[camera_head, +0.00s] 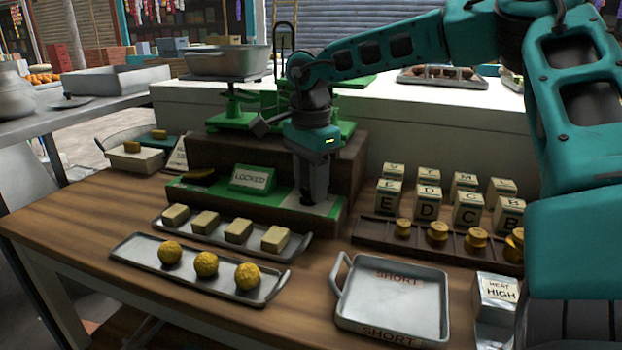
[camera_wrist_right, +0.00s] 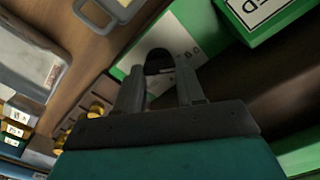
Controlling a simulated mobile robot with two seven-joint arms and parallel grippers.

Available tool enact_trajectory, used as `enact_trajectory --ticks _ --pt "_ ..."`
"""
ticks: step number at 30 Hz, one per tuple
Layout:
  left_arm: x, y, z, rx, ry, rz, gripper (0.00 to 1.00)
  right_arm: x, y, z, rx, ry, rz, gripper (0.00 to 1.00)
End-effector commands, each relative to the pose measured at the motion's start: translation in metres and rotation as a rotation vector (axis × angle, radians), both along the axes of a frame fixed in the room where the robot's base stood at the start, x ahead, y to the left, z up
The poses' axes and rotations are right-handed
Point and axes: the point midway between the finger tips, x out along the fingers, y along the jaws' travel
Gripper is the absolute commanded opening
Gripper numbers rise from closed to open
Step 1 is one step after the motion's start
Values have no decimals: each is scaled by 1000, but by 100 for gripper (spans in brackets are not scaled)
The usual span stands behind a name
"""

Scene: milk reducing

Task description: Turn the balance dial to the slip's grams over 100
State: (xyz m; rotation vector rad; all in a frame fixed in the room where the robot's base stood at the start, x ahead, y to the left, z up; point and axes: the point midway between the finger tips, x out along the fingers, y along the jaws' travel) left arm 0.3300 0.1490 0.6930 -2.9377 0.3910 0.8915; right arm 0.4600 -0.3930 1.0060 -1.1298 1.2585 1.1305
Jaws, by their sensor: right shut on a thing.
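My right gripper (camera_head: 312,196) points down at the right end of the green balance base (camera_head: 225,196). In the right wrist view its fingers (camera_wrist_right: 161,85) are shut on a dark round knob, the balance dial (camera_wrist_right: 158,61), beside a pale scale plate (camera_wrist_right: 186,48) with small marks. The marks are too blurred to read a setting. The fingers hide the dial in the head view. A green block reading LOCKED (camera_head: 253,179) stands left of the gripper. A white card (camera_head: 178,158), maybe the slip, stands farther left; its writing is unreadable. My left gripper is out of view.
Trays of pale blocks (camera_head: 238,231) and yellow balls (camera_head: 206,264) lie in front. An empty tray marked SHORT (camera_head: 395,295) is at front right. Lettered blocks (camera_head: 468,209) and brass weights (camera_head: 437,233) stand to the right. A balance pan (camera_head: 228,62) is behind.

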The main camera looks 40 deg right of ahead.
Motion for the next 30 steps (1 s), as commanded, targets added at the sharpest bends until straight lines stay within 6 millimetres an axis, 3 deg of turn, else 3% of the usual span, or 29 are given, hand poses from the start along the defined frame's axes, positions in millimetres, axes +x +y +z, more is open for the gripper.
enact_trajectory --ticks 21,22,25,30 --pt "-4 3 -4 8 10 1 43 1 1 1 1 -4 80 8" --pt "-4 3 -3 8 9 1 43 1 1 1 1 -4 80 40" --pt "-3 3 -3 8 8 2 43 1 1 1 1 -3 79 49" --pt "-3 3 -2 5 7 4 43 1 0 0 1 -2 78 49"
